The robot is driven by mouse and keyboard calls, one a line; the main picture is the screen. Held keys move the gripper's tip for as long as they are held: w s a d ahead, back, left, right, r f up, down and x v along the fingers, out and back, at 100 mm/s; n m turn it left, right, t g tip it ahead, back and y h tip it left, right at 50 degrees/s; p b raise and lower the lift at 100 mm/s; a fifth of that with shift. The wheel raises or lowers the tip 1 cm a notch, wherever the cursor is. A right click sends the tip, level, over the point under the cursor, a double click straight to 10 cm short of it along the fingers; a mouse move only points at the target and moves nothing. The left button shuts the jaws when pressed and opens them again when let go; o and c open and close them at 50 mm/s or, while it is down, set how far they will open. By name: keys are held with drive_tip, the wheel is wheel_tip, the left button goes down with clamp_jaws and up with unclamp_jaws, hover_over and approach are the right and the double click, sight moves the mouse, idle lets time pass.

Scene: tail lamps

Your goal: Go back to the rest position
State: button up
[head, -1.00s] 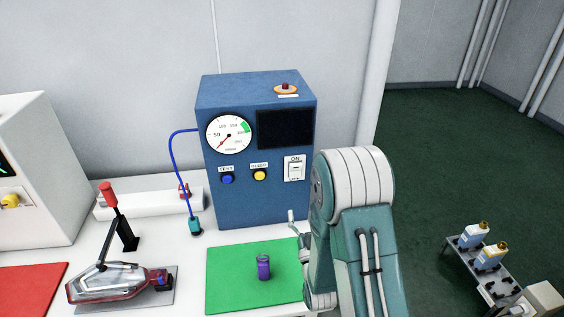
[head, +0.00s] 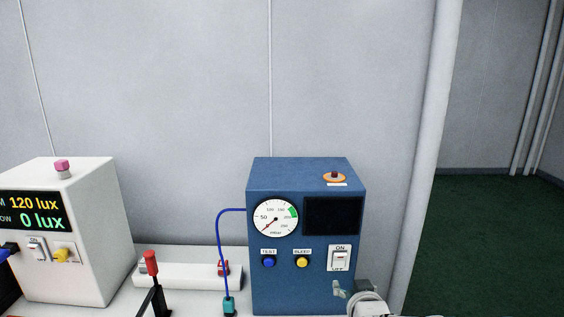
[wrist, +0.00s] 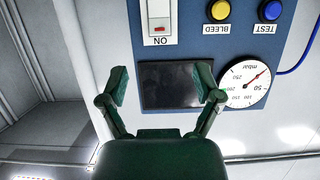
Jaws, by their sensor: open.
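My gripper (wrist: 162,80) is open and empty in the wrist view, its two green fingers spread apart. It is in front of the blue test box, whose panel appears upside down there, with the dark screen (wrist: 178,86) between and behind the fingers. In the head view the blue test box (head: 262,200) stands at the right of centre. The rest of my arm is out of that view.
The box carries a gauge (head: 276,218), a blue button (head: 268,262), a yellow button (head: 302,262) and an ON switch (head: 340,258). A white lux meter box (head: 95,250) stands left. A red-handled lever (head: 151,264) rises between them. Open green floor (head: 480,240) lies right.

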drive_tip(key=s+r+g, duration=0.2)
drive_tip(key=s+g, duration=0.2)
drive_tip(key=s, duration=0.8)
drive_tip(key=s+r+g, duration=0.2)
drive_tip(key=s+g, duration=0.2)
drive_tip(key=s, duration=0.8)
